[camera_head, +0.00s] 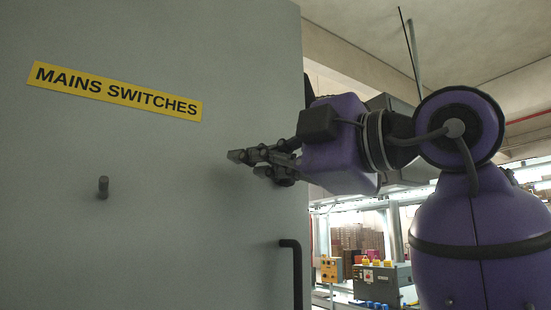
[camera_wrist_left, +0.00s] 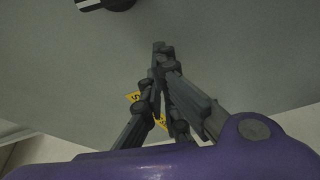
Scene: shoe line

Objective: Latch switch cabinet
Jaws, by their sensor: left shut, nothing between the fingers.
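The grey switch cabinet door (camera_head: 180,215) fills the left of the head view, with a yellow "MAINS SWITCHES" label (camera_head: 114,91). A short dark knob (camera_head: 103,187) sticks out below the label. A black bar handle (camera_head: 292,270) is at the door's lower right edge. My left gripper (camera_head: 236,156) is shut and empty, in front of the door, above the handle and right of the knob. In the left wrist view its fingertips (camera_wrist_left: 160,47) are together over the grey surface; whether they touch it is unclear. A dark round part with a white stripe (camera_wrist_left: 105,4) is cut off above. My right gripper is out of view.
Shelves with stacked goods stand further back. The door surface left of my gripper is clear apart from the knob and label.

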